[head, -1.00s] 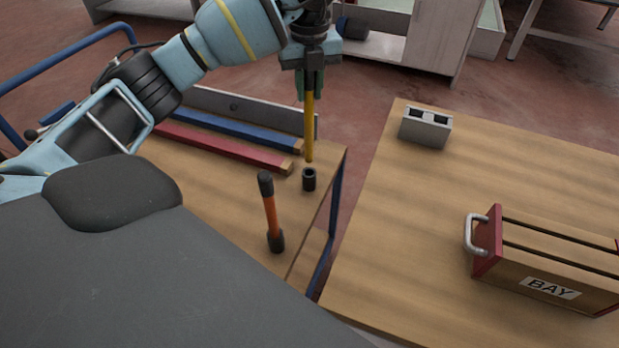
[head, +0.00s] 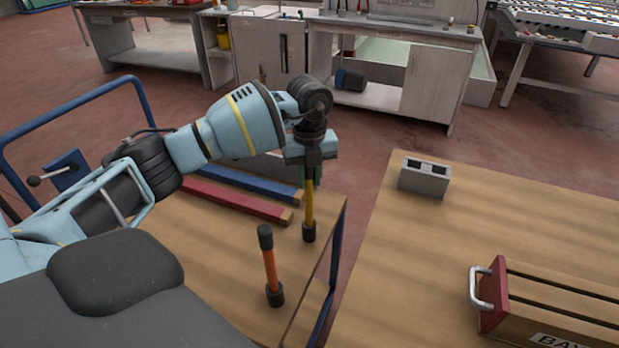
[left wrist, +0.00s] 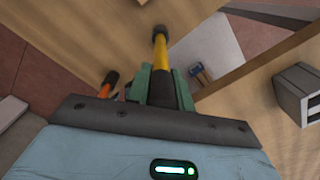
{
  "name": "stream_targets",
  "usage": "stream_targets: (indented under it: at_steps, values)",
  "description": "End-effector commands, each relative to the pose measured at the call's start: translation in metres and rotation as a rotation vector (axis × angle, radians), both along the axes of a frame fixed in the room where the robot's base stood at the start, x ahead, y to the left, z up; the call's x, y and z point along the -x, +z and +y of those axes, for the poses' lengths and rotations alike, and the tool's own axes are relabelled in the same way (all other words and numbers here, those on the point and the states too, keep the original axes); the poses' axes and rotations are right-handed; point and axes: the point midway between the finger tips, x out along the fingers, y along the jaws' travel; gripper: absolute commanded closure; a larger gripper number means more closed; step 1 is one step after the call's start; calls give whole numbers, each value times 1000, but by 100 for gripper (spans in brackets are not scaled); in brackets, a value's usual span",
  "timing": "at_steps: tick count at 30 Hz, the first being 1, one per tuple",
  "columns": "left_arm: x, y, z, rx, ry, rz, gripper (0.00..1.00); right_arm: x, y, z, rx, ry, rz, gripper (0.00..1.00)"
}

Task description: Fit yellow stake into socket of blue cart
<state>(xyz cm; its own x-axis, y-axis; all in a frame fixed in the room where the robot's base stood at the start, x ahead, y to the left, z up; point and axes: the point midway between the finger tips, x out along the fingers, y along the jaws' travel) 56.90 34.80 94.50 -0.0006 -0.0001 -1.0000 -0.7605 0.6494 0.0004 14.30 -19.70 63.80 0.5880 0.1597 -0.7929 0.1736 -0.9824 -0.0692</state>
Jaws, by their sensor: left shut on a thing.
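The yellow stake (head: 310,208) is upright in my left gripper (head: 310,178), which is shut on its upper part. The stake's lower end meets the black socket (head: 309,235) near the right edge of the blue cart's wooden deck (head: 220,243). No gap shows between them; how deep the stake sits is hidden. In the left wrist view, the yellow stake (left wrist: 174,62) runs from between the green fingers (left wrist: 160,85) to the dark socket (left wrist: 160,31). My right gripper is not in view.
An orange stake (head: 270,270) stands in another socket nearer me. Red (head: 240,201) and blue (head: 255,183) bars lie behind on the cart. Across a narrow gap, a wooden table (head: 410,260) holds a grey block (head: 425,180) and a BAY crate (head: 493,300).

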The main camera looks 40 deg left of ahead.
Motion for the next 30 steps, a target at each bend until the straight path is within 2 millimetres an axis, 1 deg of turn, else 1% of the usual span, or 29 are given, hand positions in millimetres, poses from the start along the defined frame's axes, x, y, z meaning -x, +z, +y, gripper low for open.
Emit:
stream_targets:
  at_steps: [1,2,8,13,14,18,19,26,30]
  values:
    - [0,-5,0,0,0,1,100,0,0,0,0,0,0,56]
    - [0,-6,0,0,0,0,100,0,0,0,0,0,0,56]
    - [0,-6,0,0,-1,-1,100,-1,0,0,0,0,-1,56]
    - [0,-10,0,0,-1,-1,100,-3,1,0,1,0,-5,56]
    - [0,-10,0,0,-1,-1,77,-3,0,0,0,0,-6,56]
    - [0,-10,0,0,-1,-1,58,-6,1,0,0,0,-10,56]
    - [0,-10,0,0,-1,-1,56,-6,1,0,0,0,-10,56]
    - [0,-10,0,0,-1,-1,56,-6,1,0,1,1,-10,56]
    - [0,-4,0,1,-1,-2,56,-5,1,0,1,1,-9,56]
